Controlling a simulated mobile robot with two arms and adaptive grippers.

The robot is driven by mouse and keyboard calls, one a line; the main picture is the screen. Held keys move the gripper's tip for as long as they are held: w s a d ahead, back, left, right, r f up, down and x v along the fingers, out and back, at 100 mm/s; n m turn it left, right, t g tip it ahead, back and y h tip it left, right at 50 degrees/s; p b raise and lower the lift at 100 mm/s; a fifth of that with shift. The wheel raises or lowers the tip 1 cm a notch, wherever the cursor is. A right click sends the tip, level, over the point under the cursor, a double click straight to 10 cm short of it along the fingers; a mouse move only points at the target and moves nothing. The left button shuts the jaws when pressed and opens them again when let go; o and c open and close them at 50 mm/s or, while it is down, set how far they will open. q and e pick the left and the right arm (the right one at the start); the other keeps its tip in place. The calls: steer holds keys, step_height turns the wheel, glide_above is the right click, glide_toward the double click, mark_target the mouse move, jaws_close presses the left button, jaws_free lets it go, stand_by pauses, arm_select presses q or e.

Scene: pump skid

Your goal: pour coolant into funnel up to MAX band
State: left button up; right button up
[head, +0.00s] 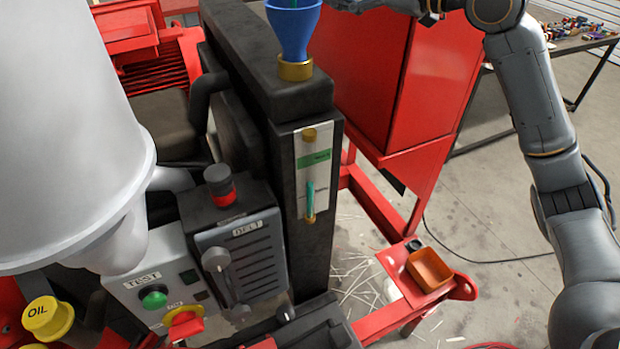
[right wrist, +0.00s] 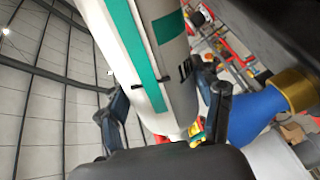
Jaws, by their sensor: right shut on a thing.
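The blue funnel (head: 293,32) stands upright in a brass collar (head: 295,69) on top of the black tank. Teal colour shows in its mouth at the top edge of the head view. The sight gauge (head: 310,140) on the tank front has a green band (head: 313,159). The teal column (head: 310,197) in its tube ends below that band. In the right wrist view my right gripper (right wrist: 165,112) is shut on a white bottle (right wrist: 128,45) with a teal stripe. The funnel (right wrist: 258,108) is close beside it. The bottle is outside the head view. My left gripper is not visible.
A control box with a TEST button (head: 153,297) and a black BELT panel (head: 243,260) stand left of the gauge. A red cabinet (head: 360,75) stands behind the tank. An orange tray (head: 429,268) sits low on the red frame.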

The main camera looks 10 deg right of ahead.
steer(key=shift+w+d+r+n+p, duration=0.1)
steer(key=shift+r+n+p, duration=0.3)
steer(key=shift+n, duration=0.1)
steer(key=shift+w+d+r+n+p, duration=0.1)
steer(key=shift+r+n+p, duration=0.2)
steer(key=shift+n, duration=0.2)
stand_by(2.5)
steer(key=shift+r+n, duration=0.25)
steer(key=shift+n, duration=0.05)
stand_by(0.9)
steer(key=shift+p, duration=0.6)
stand_by(2.7)
